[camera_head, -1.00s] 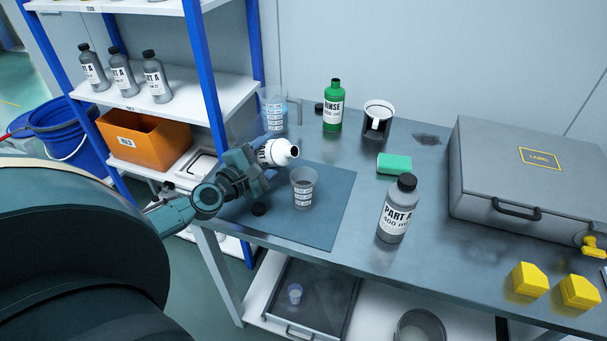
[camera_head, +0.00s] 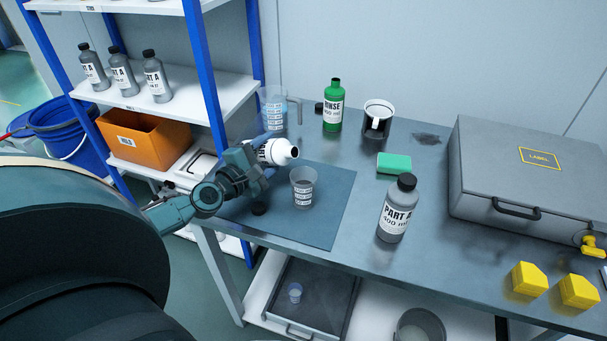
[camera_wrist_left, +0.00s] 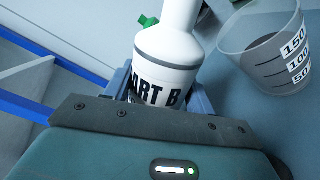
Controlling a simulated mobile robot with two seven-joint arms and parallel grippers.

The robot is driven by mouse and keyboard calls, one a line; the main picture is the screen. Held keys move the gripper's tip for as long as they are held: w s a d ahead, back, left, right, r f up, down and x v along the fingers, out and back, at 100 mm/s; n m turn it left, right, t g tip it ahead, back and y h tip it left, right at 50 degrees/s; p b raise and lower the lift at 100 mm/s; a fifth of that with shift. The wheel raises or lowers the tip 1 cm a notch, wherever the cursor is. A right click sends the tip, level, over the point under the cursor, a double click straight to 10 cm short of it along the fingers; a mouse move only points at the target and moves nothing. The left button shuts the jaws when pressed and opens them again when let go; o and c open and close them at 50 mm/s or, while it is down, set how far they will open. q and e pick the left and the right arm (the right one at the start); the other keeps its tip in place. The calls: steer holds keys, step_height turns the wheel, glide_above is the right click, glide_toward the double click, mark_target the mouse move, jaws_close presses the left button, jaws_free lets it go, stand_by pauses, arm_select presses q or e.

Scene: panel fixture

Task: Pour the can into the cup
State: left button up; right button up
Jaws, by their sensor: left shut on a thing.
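My left gripper (camera_head: 258,163) is shut on a white can labelled PART B (camera_head: 277,152). The can is tipped nearly on its side above the mat, its open dark mouth pointing right. In the left wrist view the can (camera_wrist_left: 170,65) sits between the fingers of my gripper (camera_wrist_left: 160,90). A clear graduated cup (camera_head: 303,188) stands upright on the mat, just below and right of the can's mouth. No stream shows. My right gripper is not in view.
A dark cap (camera_head: 259,208) lies on the blue-grey mat (camera_head: 325,228). A PART A bottle (camera_head: 397,210), green sponge (camera_head: 394,163), RINSE bottle (camera_head: 333,108), black-and-white mug (camera_head: 377,122) and clear jug (camera_head: 273,108) stand around. A grey case (camera_head: 525,180) fills the right.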

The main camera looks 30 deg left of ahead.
arm_select(q)
steer(key=shift+a+m, duration=0.1)
steer(key=shift+m, duration=0.6)
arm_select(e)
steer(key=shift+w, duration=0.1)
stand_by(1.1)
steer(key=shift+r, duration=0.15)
arm_select(q)
steer(key=shift+r+p, duration=0.1)
steer(key=shift+p, duration=0.2)
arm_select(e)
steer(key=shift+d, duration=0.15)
arm_select(q)
steer(key=shift+r+m+p, duration=0.15)
steer(key=shift+m+p, duration=0.25)
steer(key=shift+p, duration=0.05)
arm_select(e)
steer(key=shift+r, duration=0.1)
arm_select(q)
steer(key=shift+d+r, duration=0.1)
steer(key=shift+d, duration=0.1)
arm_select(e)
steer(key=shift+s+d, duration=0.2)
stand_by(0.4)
arm_select(q)
steer(key=shift+d+r+m+p, duration=0.1)
steer(key=shift+m+p, duration=0.2)
steer(key=shift+p, duration=0.25)
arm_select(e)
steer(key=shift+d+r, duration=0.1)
